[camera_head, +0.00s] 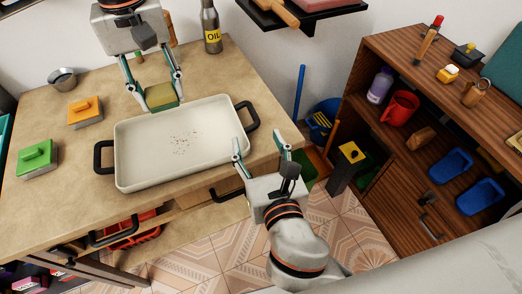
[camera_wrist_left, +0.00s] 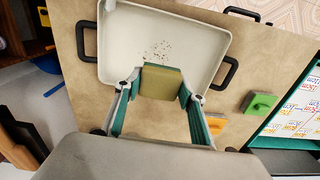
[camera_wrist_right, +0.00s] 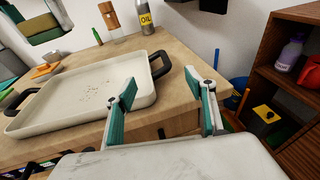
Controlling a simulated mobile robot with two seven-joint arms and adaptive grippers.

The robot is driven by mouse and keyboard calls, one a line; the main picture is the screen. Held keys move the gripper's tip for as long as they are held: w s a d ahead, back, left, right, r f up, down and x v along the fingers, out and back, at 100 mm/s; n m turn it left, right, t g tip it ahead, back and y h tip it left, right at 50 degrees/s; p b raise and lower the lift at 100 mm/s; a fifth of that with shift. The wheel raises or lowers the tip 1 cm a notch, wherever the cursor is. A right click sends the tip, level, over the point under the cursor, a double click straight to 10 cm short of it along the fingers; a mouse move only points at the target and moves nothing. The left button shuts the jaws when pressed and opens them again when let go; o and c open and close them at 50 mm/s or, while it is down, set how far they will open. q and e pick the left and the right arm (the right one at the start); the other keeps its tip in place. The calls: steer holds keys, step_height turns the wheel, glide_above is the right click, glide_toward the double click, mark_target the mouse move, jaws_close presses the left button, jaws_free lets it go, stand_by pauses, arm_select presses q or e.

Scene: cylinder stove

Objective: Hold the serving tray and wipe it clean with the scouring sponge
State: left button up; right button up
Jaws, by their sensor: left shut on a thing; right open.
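The serving tray (camera_head: 205,165) is cream with two black handles and lies on the counter, with brown crumbs (camera_head: 183,142) near its middle. It also shows in the left wrist view (camera_wrist_left: 205,45) and the right wrist view (camera_wrist_right: 75,110). My left gripper (camera_head: 161,92) is shut on the scouring sponge (camera_head: 161,96), yellow with a green side, at the tray's far edge; the sponge also shows in the left wrist view (camera_wrist_left: 161,82). I cannot tell whether it touches the tray. My right gripper (camera_head: 259,150) is open and empty, in front of the tray's right handle (camera_head: 252,117).
An oil bottle (camera_head: 211,28) and a metal bowl (camera_head: 62,78) stand at the back. A wooden shelf (camera_head: 415,150) stands at the right.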

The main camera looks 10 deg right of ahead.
mark_target(252, 126)
steer(key=w, duration=0.3)
steer(key=w+f, duration=0.1)
steer(key=w, duration=0.2)
steer(key=w+f, duration=0.1)
steer(key=w, duration=0.2)
